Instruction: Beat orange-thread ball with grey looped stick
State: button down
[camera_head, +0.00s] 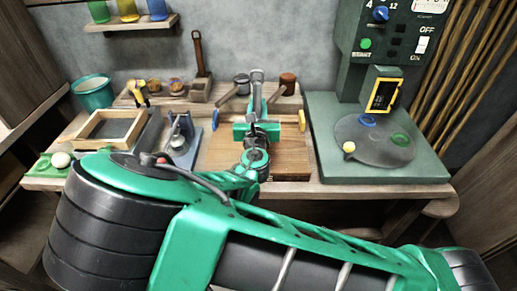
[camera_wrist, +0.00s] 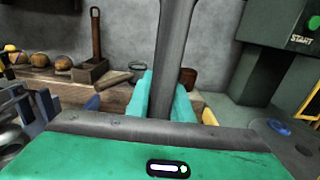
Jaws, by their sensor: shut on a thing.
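My gripper (camera_head: 257,131) is over the middle of the wooden bench. Its teal fingers show in the wrist view (camera_wrist: 166,92), closed on a grey stick (camera_wrist: 174,45). The stick (camera_head: 257,92) points up and away from the gripper in the head view. Its far end is cut off in the wrist view, and I cannot make out a loop. Several brownish balls (camera_wrist: 40,60) sit on the back shelf at left, and some show small in the head view (camera_head: 176,86). I cannot tell which one has orange thread.
A green machine (camera_head: 440,165) with a round plate (camera_head: 375,142) stands at right. A wooden-framed tray (camera_head: 112,128), a blue-grey clamp-like device (camera_head: 181,138) and a teal bucket (camera_head: 94,92) are at left. A white ball (camera_head: 61,160) lies on a green mat.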

jog(key=shift+r, duration=1.75)
notch_tip(320, 180, down, 4)
jog(key=shift+r, duration=1.95)
jog(key=shift+r, duration=0.15)
